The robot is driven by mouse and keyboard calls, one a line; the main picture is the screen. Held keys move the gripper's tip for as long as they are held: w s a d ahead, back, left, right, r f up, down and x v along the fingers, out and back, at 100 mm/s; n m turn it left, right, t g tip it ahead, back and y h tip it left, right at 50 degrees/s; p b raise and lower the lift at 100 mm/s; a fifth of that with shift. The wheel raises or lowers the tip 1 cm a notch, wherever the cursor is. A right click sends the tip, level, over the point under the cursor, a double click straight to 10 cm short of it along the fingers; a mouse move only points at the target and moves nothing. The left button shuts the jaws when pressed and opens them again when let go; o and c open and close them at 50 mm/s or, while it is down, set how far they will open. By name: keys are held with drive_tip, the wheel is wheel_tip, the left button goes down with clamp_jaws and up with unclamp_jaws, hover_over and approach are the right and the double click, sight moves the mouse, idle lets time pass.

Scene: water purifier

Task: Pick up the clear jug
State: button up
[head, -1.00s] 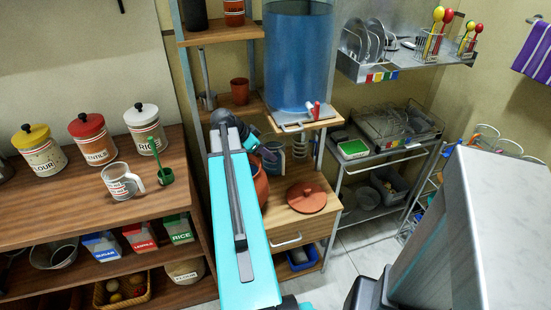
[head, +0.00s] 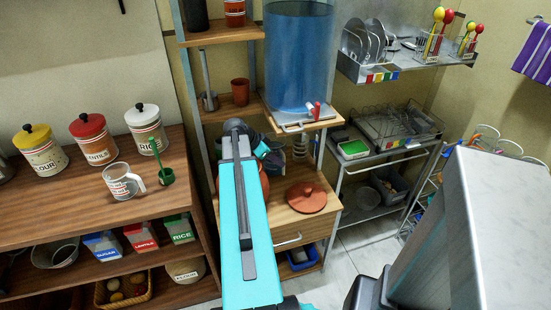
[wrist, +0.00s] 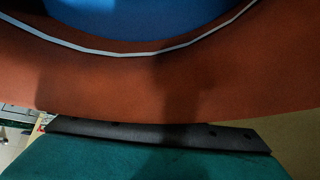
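A clear jug (head: 122,181) with red markings and a handle stands upright on the wooden cabinet top at the left in the head view. My gripper (head: 271,155) is far to its right, beyond the end of my teal arm, by the shelf under the blue water tank. The arm hides much of the gripper, and I cannot tell its opening. In the wrist view, a dark finger edge (wrist: 160,134) lies before the curved terracotta pot (wrist: 150,75), with blue beyond its rim. The jug does not show there.
The terracotta pot (head: 265,184) stands behind my arm, with its lid (head: 307,197) on the wooden stand. The water tank (head: 298,58) with its tap is above.

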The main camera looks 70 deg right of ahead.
drive_tip(key=shift+p+x, duration=0.3)
drive_tip(key=shift+x, duration=1.9)
clamp_jaws()
drive_tip(key=shift+r, duration=0.1)
